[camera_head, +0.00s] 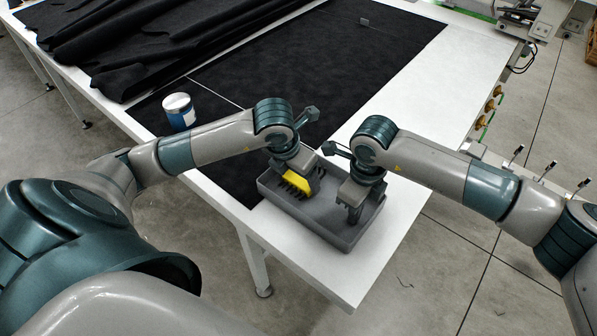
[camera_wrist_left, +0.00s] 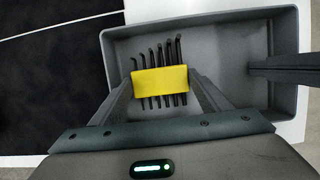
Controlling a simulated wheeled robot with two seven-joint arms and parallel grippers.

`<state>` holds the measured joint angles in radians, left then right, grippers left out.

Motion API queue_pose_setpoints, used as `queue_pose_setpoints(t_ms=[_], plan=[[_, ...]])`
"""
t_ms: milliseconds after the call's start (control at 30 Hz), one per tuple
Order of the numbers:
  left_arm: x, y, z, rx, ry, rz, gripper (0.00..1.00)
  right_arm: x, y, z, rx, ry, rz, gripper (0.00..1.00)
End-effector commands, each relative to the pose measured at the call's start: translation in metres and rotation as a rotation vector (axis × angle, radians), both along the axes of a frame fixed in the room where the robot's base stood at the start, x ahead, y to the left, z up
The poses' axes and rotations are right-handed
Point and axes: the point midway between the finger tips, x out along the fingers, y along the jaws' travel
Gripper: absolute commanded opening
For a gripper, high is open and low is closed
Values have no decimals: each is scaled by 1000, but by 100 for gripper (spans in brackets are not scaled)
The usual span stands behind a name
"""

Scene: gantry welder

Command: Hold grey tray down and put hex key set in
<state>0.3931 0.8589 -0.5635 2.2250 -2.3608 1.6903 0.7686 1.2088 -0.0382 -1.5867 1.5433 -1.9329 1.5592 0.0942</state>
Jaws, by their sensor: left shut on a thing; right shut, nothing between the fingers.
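The grey tray (camera_head: 332,236) sits at the near corner of the white table; it also fills much of the left wrist view (camera_wrist_left: 215,28). The hex key set, a yellow holder with several black keys (camera_head: 296,186), is at the tray's left part. In the left wrist view the holder (camera_wrist_left: 160,81) is between the fingers of my left gripper (camera_wrist_left: 160,88). My left gripper (camera_head: 298,188) is shut on it, over the tray; whether the set touches the tray floor I cannot tell. My right gripper (camera_head: 353,214) is shut and empty, pointing down inside the tray's right part.
A blue and white can (camera_head: 179,111) stands on the table behind my left arm. Black cloth (camera_head: 330,70) covers much of the table, with folded fabric (camera_head: 130,40) at the back left. Bare white table (camera_head: 290,252) borders the tray's near side.

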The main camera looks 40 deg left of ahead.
Motion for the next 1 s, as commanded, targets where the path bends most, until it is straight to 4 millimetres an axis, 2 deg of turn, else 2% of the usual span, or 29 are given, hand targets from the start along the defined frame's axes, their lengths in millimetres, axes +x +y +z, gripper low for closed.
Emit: queue_pose_setpoints(t_ms=[233, 267, 333, 367, 733, 1000], plan=[[0, 0, -7, 0, 0, 0, 40, -2, -1, -4, -5, 6, 1, 0], [0, 0, -7, 0, 0, 0, 72, -3, -1, -4, -5, 6, 1, 0], [0, 0, -7, 0, -1, 0, 89, -3, -1, -4, -5, 6, 1, 0], [0, 0, -7, 0, 0, 0, 92, -3, -1, -4, -5, 6, 1, 0], [0, 0, -6, 0, 1, 0, 92, -3, -1, -4, -5, 6, 1, 0], [0, 0, 9, 0, 0, -1, 92, -3, -1, -4, -5, 6, 1, 0]])
